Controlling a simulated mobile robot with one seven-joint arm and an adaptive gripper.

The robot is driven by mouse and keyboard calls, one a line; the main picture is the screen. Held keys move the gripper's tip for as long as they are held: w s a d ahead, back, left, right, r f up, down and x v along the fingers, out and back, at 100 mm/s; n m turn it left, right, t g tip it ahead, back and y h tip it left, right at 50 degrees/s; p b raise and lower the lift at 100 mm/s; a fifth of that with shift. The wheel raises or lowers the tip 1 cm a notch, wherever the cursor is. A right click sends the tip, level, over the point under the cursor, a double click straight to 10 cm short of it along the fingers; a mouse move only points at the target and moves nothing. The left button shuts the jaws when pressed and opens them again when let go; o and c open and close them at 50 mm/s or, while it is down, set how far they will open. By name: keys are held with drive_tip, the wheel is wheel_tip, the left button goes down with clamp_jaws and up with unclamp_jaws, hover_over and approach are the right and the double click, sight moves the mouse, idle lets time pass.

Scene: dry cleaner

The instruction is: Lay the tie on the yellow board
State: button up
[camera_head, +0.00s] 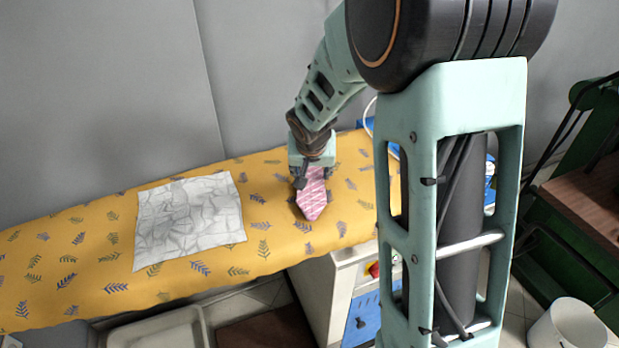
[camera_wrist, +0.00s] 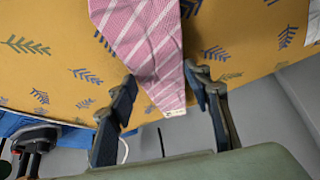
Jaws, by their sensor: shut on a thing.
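The pink tie with pale stripes (camera_head: 312,199) is held in my gripper (camera_head: 314,179) at the right part of the yellow board (camera_head: 100,285). Its pointed wide end shows below the fingers in the head view. In the wrist view the tie (camera_wrist: 148,42) runs between the two fingers of my gripper (camera_wrist: 161,76), over the yellow leaf-print cloth (camera_wrist: 50,75). My gripper is shut on the tie. I cannot tell how much of the tie touches the board. Part of the board is hidden behind my own column.
A crumpled white cloth (camera_head: 190,218) lies flat on the board left of the tie. A grey wall (camera_head: 100,90) stands behind. Below are a white cabinet (camera_head: 335,282) and a pale tray (camera_head: 165,330). A white bin (camera_head: 568,325) stands at the lower right.

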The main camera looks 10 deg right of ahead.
drive_tip(key=shift+f, duration=0.8)
drive_tip(key=shift+s, duration=0.1)
drive_tip(key=shift+f+b, duration=0.15)
drive_tip(key=shift+b, duration=0.3)
drive_tip(key=o, duration=1.2)
drive_tip(key=shift+o, duration=0.2)
drive_tip(key=shift+s+r+p, duration=0.1)
drive_tip(key=shift+r+p, duration=0.2)
drive_tip(key=shift+r, duration=0.3)
drive_tip(key=v, duration=1.1)
drive_tip(key=shift+s+p, duration=0.2)
drive_tip(key=shift+p, duration=0.1)
